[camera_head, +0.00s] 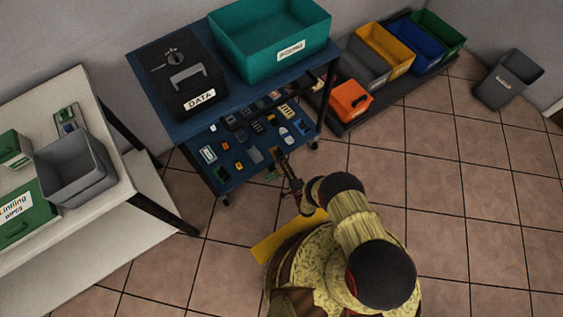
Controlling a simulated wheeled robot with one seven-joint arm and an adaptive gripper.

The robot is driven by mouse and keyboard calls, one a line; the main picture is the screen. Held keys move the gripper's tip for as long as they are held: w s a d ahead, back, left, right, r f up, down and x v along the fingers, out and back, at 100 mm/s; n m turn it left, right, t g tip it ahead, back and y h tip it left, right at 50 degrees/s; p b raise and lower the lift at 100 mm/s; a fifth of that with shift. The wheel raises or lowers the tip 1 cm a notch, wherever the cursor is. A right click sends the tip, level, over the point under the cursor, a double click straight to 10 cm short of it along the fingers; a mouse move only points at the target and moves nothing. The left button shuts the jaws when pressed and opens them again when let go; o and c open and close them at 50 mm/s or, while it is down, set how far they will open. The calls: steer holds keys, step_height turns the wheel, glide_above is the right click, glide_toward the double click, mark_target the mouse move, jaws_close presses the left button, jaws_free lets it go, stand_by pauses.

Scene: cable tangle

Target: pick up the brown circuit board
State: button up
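Several small boards and parts lie spread over the lower blue shelf (228,182) of the cart. They are too small for me to tell surely which one is the brown circuit board. A tan-brown piece (286,110) lies toward the right of the shelf, and a brownish shape shows right by my fingertips. My gripper (279,164) is at the front edge of this shelf, near a dark grey piece (254,155). Its fingers are small and dark here, so I cannot tell whether they are open or hold anything.
The cart's top holds a black DATA box (178,75) and a teal bin (270,45), above the lower shelf. A cart post (325,95) stands right of the shelf. An orange bin (351,100) is beyond it. A white table (120,190) is at left.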

jaws_close()
stand_by(0.4)
stand_by(0.9)
step_height(320, 180, up, 3)
steer(key=shift+f+p, duration=0.2)
steer(key=shift+p, duration=0.75)
